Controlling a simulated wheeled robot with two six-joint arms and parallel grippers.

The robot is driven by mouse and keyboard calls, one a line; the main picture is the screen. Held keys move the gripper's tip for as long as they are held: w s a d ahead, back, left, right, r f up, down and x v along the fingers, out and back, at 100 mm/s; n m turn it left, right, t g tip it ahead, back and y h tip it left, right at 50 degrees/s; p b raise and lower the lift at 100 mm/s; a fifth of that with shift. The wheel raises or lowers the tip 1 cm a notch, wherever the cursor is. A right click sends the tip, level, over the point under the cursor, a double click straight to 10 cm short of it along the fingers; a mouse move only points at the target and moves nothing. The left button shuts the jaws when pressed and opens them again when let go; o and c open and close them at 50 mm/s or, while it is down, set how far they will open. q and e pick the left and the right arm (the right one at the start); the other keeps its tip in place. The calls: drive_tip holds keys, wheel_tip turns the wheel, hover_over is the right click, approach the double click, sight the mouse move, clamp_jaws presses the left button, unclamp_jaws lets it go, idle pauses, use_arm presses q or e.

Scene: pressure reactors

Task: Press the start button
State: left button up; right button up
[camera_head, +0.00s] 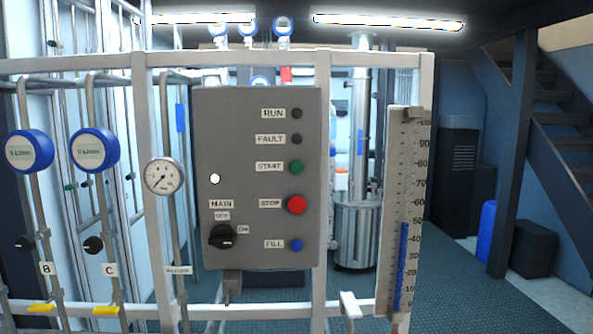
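The green start button (296,167) is on the right side of a grey control panel (215,125), beside a label reading START. The red STOP button (296,205) is below it and the blue FILL button (296,245) is lower still. The dark RUN lamp (297,113) and FAULT lamp (297,139) are above it. The black MAIN switch (223,237) is at the lower left of the panel, with its light mark toward the ON label. Neither of my grippers is in view.
The panel is mounted on a white frame (322,190). A pressure gauge (164,176) and pipes with blue-rimmed meters (95,150) stand at its left. A level scale (401,210) with a blue column stands at its right. Nothing blocks the panel's front.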

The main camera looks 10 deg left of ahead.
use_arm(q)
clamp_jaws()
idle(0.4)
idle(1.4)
